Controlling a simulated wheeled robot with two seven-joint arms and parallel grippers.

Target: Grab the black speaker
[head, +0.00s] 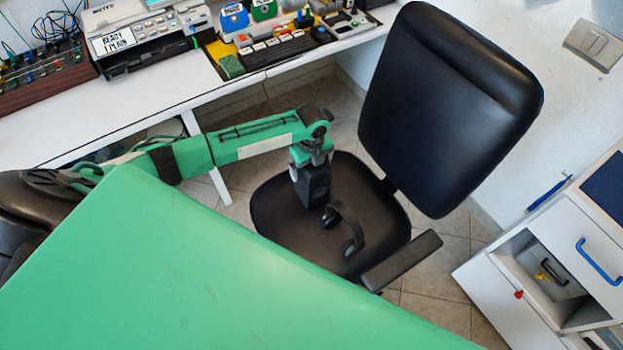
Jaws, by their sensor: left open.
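The black speaker (313,188) stands on the seat of the black office chair (266,212), near the middle of the view. My left arm reaches in from the left. Its gripper (311,164) points down at the top of the speaker and is open. A pale fingertip shows beside the speaker's upper left edge. The arm's end hides the speaker's top, so I cannot tell whether the fingers touch it. My right gripper is not in view.
Black headphones (343,229) lie on the seat just right of the speaker. The chair's backrest (450,100) rises behind, and an armrest (402,261) is at front right. A white desk (150,105) with devices is at upper left. A white drawer cabinet (490,290) is at right.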

